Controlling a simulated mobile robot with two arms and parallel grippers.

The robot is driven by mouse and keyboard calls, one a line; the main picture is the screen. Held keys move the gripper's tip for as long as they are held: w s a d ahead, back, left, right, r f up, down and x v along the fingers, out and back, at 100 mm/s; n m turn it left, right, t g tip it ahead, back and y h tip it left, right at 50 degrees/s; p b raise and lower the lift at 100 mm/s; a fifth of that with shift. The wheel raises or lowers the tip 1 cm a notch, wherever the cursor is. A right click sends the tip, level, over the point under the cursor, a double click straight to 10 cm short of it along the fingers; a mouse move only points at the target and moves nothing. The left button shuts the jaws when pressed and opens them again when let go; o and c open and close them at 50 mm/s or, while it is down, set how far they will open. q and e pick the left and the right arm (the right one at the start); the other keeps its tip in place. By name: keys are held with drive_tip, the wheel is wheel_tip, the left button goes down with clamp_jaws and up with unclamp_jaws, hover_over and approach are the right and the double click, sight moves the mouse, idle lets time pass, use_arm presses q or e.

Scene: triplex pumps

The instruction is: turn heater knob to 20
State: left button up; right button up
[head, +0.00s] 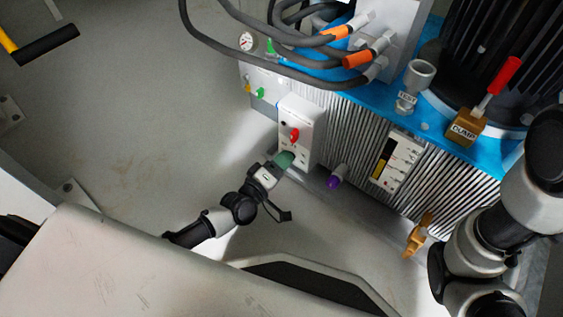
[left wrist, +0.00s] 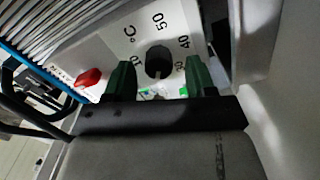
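The heater box (head: 301,125) is white, with a red switch (head: 294,134), and is mounted on the side of the blue and ribbed machine. In the left wrist view, its black knob (left wrist: 158,62) sits on a white dial face (left wrist: 125,45) marked °C, with 50, 40 and 30 legible. The knob's exact setting is unclear. My left gripper (head: 284,158) is at the lower part of the box in the head view. Its green fingers (left wrist: 160,80) are apart on either side of the knob, with visible gaps. My right gripper is not in view.
A purple-ended handle (head: 335,180) and a yellow valve handle (head: 418,235) stick out from the machine. Grey hoses (head: 260,65) arch above the box. The red switch (left wrist: 89,77) is close to the left finger in the wrist view.

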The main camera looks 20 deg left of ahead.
use_arm(q)
drive_tip(key=p+v, duration=0.5)
drive_tip(key=v, duration=0.5)
drive_tip(key=shift+s, duration=0.4)
drive_tip(key=shift+a+r, duration=0.1)
drive_tip(key=shift+a, duration=0.05)
